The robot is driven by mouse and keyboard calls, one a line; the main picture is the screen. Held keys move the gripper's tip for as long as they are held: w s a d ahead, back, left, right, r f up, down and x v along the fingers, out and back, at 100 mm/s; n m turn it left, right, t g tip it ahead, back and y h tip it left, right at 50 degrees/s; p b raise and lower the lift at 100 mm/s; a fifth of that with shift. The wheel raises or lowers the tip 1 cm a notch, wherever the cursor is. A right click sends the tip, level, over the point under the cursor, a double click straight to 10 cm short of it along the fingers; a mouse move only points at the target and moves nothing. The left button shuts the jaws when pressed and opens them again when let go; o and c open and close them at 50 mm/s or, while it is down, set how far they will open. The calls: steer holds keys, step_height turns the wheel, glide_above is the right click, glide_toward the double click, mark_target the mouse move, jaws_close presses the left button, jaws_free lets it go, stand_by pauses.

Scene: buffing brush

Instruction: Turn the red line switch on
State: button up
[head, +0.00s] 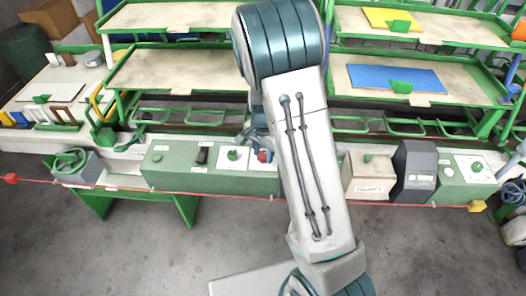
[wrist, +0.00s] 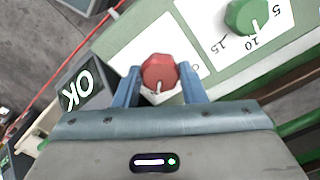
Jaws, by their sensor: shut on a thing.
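The red line switch (wrist: 159,71) is a red faceted knob with a white pointer mark, set on a white plate on the green panel. In the wrist view it sits between the two blue fingers of my gripper (wrist: 160,88), which is shut on it. The pointer mark faces the gripper's palm, and a "0" mark shows on the plate to the right of the knob. In the head view the red switch (head: 264,156) shows partly beside my arm, with my gripper (head: 258,145) at it.
A green dial (wrist: 246,15) with numbers 5, 10 and 15 is on the panel nearby. A dark box marked "OK" (wrist: 80,90) stands left of the switch in the wrist view. A red cord (head: 225,195) runs along the panel's front. Shelves (head: 180,70) rise behind.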

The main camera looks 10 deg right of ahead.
mark_target(263, 155)
steer(key=shift+w+r, duration=0.1)
steer(key=o, duration=1)
step_height(263, 155, up, 14)
steer(key=s+r+n+t, duration=0.1)
steer(key=s+r+n, duration=0.2)
steer(key=s, duration=0.7)
steer(key=s+r+n+t, duration=0.2)
steer(key=s+n, duration=0.5)
steer(key=s, duration=0.4)
steer(key=shift+r, duration=0.5)
